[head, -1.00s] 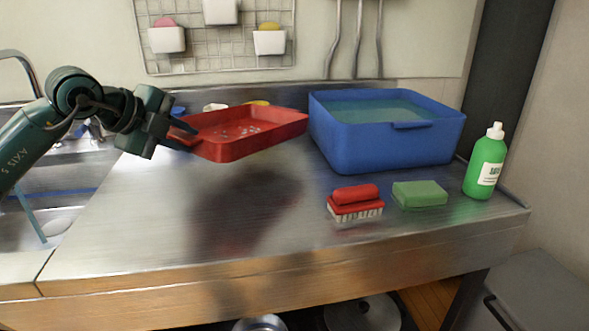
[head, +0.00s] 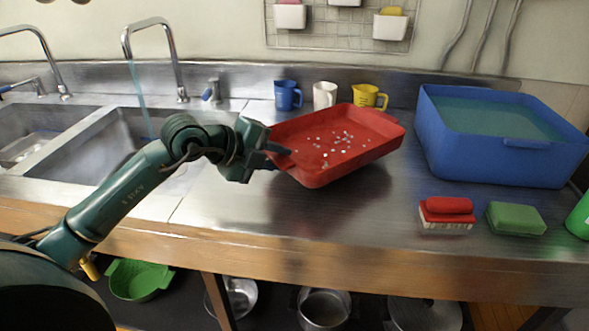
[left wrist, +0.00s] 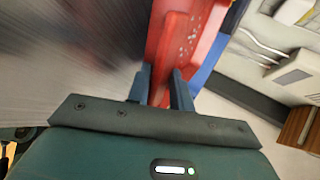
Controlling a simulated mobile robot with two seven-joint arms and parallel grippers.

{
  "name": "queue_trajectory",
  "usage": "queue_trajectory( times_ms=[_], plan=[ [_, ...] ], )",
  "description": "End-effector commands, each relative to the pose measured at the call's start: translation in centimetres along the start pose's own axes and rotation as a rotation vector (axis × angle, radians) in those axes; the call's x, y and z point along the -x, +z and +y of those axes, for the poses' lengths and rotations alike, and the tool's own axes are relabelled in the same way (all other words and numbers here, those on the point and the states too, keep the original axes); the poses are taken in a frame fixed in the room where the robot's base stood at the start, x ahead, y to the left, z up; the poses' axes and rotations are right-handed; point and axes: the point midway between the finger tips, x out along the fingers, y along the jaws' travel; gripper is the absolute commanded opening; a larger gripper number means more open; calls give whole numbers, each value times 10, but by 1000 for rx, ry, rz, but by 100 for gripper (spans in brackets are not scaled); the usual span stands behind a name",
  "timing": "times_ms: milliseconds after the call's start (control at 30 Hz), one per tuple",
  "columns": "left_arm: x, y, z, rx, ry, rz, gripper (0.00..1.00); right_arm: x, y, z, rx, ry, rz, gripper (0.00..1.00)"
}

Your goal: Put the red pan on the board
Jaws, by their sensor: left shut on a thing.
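The red pan (head: 330,172), a shallow rectangular dish with several pale specks inside, hangs over the steel counter (head: 235,215). Its dark shadow lies on the metal below it. My left gripper (head: 278,156) is shut on the handle at the pan's left end. In the left wrist view, the two fingers (left wrist: 161,78) pinch the red handle, and the pan (left wrist: 178,45) extends away from them. The pan looks close to level. I cannot make out a board separate from the steel counter. My right gripper is not in view.
A blue tub of water (head: 490,160) stands right of the pan. A red brush (head: 446,212) and green sponge (head: 516,218) lie in front of it. Blue (head: 287,96), white (head: 324,95) and yellow (head: 367,97) cups stand behind. Sinks (head: 110,140) are left; the front counter is clear.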

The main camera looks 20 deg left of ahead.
Motion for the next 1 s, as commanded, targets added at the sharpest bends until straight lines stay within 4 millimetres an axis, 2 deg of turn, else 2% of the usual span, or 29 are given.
queue_trajectory(
  times_ms=[167, 400, 633, 667, 700, 767, 1000],
  plan=[
    [-8, 0, 11, -2, -5, -1, 0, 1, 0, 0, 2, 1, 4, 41],
    [-24, 1, 38, 1, -2, -1, 0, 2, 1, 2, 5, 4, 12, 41],
    [-26, 1, 40, -1, -4, -1, 0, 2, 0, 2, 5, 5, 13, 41],
    [-26, 1, 42, 0, 0, 0, 24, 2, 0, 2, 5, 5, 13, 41],
    [-26, 0, 42, 0, 0, 0, 28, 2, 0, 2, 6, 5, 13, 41],
    [-26, 1, 42, 0, 0, -1, 31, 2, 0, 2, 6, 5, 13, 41],
    [-25, 1, 42, -1, -1, -1, 31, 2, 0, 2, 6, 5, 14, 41]
  ],
)
